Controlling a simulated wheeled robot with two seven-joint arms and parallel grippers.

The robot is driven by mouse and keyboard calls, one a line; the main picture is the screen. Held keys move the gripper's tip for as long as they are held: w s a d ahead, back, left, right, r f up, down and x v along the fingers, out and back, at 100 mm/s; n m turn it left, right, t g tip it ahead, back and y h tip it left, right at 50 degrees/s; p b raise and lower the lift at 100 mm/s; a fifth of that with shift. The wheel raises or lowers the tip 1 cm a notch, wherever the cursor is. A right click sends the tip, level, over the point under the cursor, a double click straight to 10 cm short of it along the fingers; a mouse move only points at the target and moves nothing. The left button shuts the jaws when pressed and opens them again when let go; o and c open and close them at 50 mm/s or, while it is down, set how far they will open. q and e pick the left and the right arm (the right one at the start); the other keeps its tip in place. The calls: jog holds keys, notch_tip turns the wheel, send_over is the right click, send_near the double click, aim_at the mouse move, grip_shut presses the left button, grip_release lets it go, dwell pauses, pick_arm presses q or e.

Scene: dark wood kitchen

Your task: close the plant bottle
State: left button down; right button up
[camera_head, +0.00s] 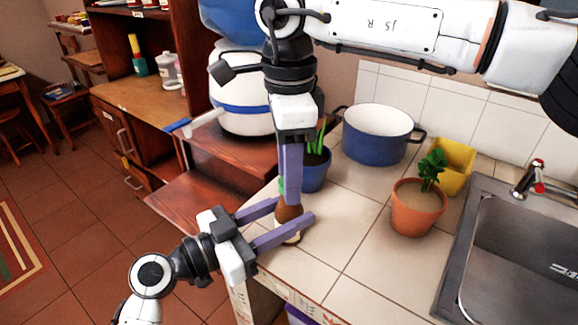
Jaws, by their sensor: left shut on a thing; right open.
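A brown bottle (287,214), taken to be the plant bottle, stands near the counter's left front edge. My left gripper (294,211) comes in from the lower left and is shut on it, with one purple finger on each side. My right gripper (292,202) points straight down from above, its fingertips at the bottle's upper part. It is open, but its fingers overlap in this view. The fingers hide the bottle's top, so I cannot tell whether a cap is on it. A bit of green shows just left of the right fingers.
A blue pot with a plant (314,172) stands close behind the grippers. A blue-and-white cooking pot (375,135), a terracotta plant pot (414,212), a yellow container (456,168) and the sink (520,250) are to the right. The front middle counter (350,260) is clear.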

grip_shut()
jog(key=m, duration=0.5)
jog(key=shift+m, duration=0.4)
jog(key=m, duration=0.6)
jog(key=shift+o, duration=0.4)
grip_release()
jog(key=shift+r, duration=2.3)
jog(key=shift+c, duration=0.4)
